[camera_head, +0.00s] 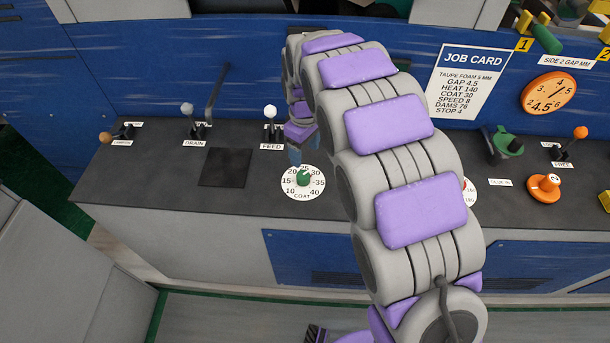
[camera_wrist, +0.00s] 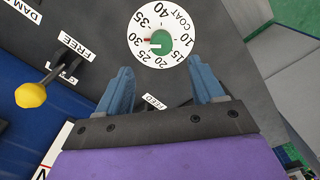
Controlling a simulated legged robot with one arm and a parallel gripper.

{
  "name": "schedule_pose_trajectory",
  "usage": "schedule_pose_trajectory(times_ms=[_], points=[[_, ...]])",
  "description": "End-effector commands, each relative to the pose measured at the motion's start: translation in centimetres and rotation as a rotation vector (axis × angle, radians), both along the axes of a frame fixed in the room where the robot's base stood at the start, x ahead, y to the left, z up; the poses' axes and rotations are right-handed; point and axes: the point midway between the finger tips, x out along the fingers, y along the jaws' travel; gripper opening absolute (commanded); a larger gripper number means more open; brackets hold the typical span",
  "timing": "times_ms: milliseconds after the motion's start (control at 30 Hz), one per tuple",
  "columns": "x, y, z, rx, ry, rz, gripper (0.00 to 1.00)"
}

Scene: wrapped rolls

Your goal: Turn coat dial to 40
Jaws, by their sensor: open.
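The coat dial (camera_head: 298,192) is a white numbered disc with a green knob (camera_head: 303,178) on the dark console top. In the wrist view the disc (camera_wrist: 179,24) and its green knob (camera_wrist: 160,43) lie just ahead of my fingers. A pale line on the knob points to the disc's left side in that view, beside a small red mark, seemingly near 30. My gripper (camera_wrist: 163,78) is open and empty, its blue fingers spread short of the knob. In the head view my gripper (camera_head: 296,155) is above the dial's far edge, partly hidden by my arm.
The feed lever (camera_head: 270,113) stands just left of my gripper, with the drain lever (camera_head: 187,108) farther left. A job card (camera_head: 467,82) reads COAT 30. My arm partly covers another dial (camera_head: 470,190). A lever with a yellow ball (camera_wrist: 31,95) shows in the wrist view.

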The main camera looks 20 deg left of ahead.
Motion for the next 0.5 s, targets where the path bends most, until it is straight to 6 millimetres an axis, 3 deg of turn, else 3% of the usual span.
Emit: schedule_pose_trajectory(times_ms=[33,300,500], points=[[-0.1,0.0,-1.3,-0.001,0.003,0.001,0.67],[0.0,-0.1,-6.5,0.002,-0.002,0.000,0.67],[-0.1,-0.3,-9.4,0.004,0.000,-0.001,0.67]])
